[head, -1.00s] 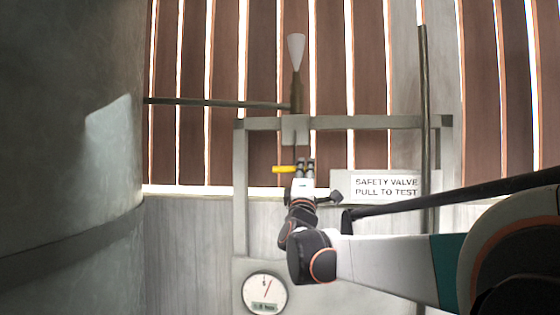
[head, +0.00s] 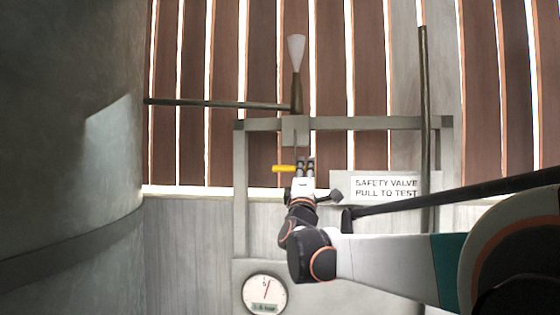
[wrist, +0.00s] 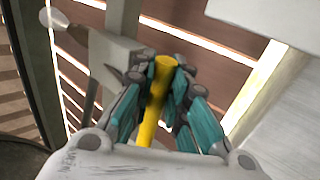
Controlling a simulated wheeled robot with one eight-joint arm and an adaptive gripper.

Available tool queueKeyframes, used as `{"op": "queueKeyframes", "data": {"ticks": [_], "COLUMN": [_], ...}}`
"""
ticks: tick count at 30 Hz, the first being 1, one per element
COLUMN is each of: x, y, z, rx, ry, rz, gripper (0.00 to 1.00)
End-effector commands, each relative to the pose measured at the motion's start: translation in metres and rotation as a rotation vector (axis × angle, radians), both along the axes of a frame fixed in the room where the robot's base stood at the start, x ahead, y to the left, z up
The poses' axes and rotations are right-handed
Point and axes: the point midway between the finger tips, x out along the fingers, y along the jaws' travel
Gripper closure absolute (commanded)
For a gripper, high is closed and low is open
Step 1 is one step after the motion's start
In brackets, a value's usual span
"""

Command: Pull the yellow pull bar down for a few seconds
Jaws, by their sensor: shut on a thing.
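The yellow pull bar (head: 283,168) shows in the head view as a short horizontal bar, sticking out to the left of my gripper (head: 306,163). In the wrist view the yellow pull bar (wrist: 153,110) runs lengthwise between the teal-padded fingers of my gripper (wrist: 162,84), which are shut on it. The bar's right part is hidden behind the fingers in the head view. Above it stands the valve with a pale cone (head: 296,48) on a brown stem, over a small grey block (head: 295,130) on the frame.
A grey metal frame (head: 360,122) surrounds the bar. A sign reading "SAFETY VALVE PULL TO TEST" (head: 386,187) is to the right. A round gauge (head: 265,292) is below. A large grey tank (head: 60,150) fills the left. A dark vertical pipe (head: 424,110) stands at right.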

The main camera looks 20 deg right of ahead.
Motion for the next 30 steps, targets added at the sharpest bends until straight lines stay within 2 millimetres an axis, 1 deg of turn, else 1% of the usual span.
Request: {"op": "queueKeyframes", "data": {"ticks": [15, 23, 24, 26, 27, 29, 30], "x": [0.000, 0.000, 0.000, 0.000, 0.000, 0.000, 0.000], "y": [0.000, 0.000, 0.000, 0.000, 0.000, 0.000, 0.000], "z": [0.024, 0.025, 0.025, 0.025, 0.025, 0.025, 0.025], "rx": [0.001, 0.000, 0.000, 0.000, 0.000, 0.000, 0.000], "ry": [0.001, 0.000, 0.000, 0.000, 0.000, 0.000, 0.000], "rz": [0.000, 0.000, 0.000, 0.000, 0.000, 0.000, 0.000], "gripper": [1.00, 1.00, 0.81, 0.67, 0.58, 0.45, 0.36]}}
